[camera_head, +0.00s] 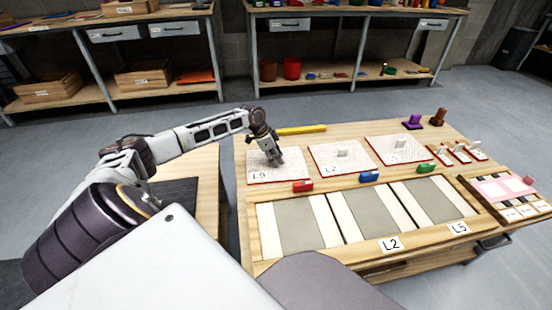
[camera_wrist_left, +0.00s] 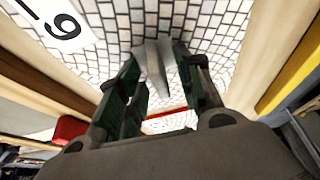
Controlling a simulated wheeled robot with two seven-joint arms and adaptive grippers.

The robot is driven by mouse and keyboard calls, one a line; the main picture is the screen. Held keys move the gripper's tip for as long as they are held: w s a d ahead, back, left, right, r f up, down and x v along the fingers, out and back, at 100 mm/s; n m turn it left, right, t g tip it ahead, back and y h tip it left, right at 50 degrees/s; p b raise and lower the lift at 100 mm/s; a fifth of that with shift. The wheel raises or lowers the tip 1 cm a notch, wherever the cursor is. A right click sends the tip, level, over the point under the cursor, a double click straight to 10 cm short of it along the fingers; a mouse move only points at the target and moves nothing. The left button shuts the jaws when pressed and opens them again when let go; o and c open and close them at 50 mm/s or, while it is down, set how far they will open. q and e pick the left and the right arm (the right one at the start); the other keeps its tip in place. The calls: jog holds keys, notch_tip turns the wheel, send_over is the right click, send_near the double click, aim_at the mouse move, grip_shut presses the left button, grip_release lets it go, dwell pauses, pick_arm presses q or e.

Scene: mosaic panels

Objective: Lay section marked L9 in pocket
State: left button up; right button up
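The section marked L9 (camera_head: 289,176) is a white tiled panel with a red edge, lying flat at the left of the workbench. It also shows in the left wrist view (camera_wrist_left: 105,62), with its label at upper left. A grey upright handle (camera_wrist_left: 154,72) stands on it. My left gripper (camera_head: 274,158) is low over this panel. In the left wrist view its fingers (camera_wrist_left: 158,80) are apart, one on each side of the handle; firm contact is not visible. The wooden tray (camera_head: 246,228) in front has several pale and grey strips in its pockets. My right gripper is not in view.
Panel L2 (camera_head: 328,167) and another handled panel (camera_head: 378,157) lie to the right. Red (camera_head: 303,186), blue (camera_head: 369,176) and green (camera_head: 424,168) blocks sit between panels and tray. A yellow bar (camera_head: 302,130) lies behind L9. Tray labels read L2 (camera_head: 391,244) and L5 (camera_head: 459,228).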

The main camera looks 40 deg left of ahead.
pick_arm(q)
jog(key=shift+c, duration=0.2)
grip_shut()
jog(key=shift+r, duration=0.2)
jog(key=shift+r+p, duration=0.45)
jog(key=shift+r, duration=0.35)
notch_tip(320, 180, up, 6)
jog(key=shift+r+p, duration=0.1)
jog(key=shift+p, duration=1.1)
jog(key=shift+r+p, duration=0.35)
jog(key=shift+r, duration=0.65)
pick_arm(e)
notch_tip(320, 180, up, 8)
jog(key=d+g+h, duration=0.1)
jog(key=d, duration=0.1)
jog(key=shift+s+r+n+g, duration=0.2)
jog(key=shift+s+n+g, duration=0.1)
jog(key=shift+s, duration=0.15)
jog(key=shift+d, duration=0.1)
